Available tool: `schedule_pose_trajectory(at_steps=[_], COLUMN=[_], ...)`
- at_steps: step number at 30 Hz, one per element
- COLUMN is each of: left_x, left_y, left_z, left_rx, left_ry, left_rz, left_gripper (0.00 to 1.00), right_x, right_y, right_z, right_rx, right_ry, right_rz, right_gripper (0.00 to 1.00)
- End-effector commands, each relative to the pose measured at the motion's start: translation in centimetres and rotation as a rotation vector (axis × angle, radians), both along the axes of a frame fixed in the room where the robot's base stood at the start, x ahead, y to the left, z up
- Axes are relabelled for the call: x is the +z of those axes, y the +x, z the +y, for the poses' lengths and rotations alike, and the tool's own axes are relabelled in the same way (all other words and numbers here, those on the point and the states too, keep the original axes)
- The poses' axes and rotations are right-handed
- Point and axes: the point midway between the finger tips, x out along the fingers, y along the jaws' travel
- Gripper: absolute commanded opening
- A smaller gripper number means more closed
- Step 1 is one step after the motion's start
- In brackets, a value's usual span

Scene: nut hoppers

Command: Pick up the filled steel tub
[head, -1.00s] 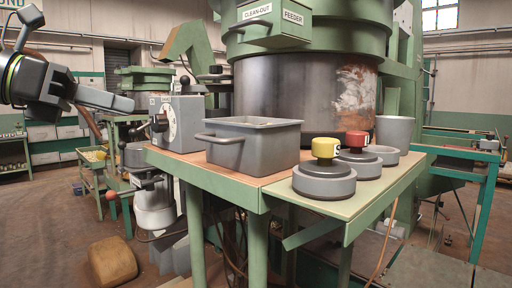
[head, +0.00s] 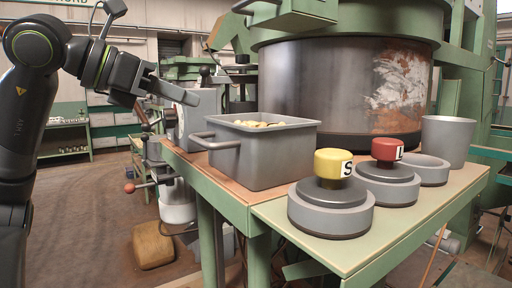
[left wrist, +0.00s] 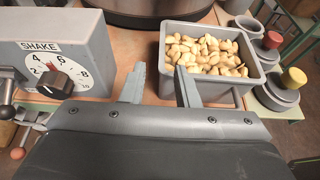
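The grey steel tub (head: 270,158) stands upright on the wooden-topped part of the green bench. Pale nuts (head: 258,123) show inside it; the left wrist view shows many nuts (left wrist: 208,55) filling the tub (left wrist: 166,80). A bar handle (head: 214,143) sticks out from its left side. My left gripper (head: 180,95) is above and left of the tub, apart from it in the head view. In the left wrist view its two fingers (left wrist: 160,70) are spread with nothing between them, the right one near the tub's handle side. My right gripper is out of view.
A grey box with a SHAKE dial (left wrist: 55,72) stands left of the tub. Yellow (head: 329,163) and red (head: 386,149) knobbed weights and a grey cup (head: 447,140) stand to its right. A large steel drum (head: 340,90) rises close behind.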

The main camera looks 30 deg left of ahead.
Motion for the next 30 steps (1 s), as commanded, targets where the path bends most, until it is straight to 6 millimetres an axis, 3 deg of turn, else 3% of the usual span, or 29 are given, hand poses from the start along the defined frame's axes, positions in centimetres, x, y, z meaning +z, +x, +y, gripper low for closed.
schedule_pose_trajectory(at_steps=[6,30], left_x=[-1.2,-3.8], left_y=[2.8,7.8], left_z=[-1.8,-5.3], left_rx=[-0.004,-0.002], left_ry=[0.000,-0.001], left_rz=[0.001,0.000], left_gripper=[0.28,0.28], right_x=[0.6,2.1], right_y=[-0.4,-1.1], right_z=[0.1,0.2], right_rx=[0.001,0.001], right_ry=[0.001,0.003], right_rz=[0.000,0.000], right_gripper=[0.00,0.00])
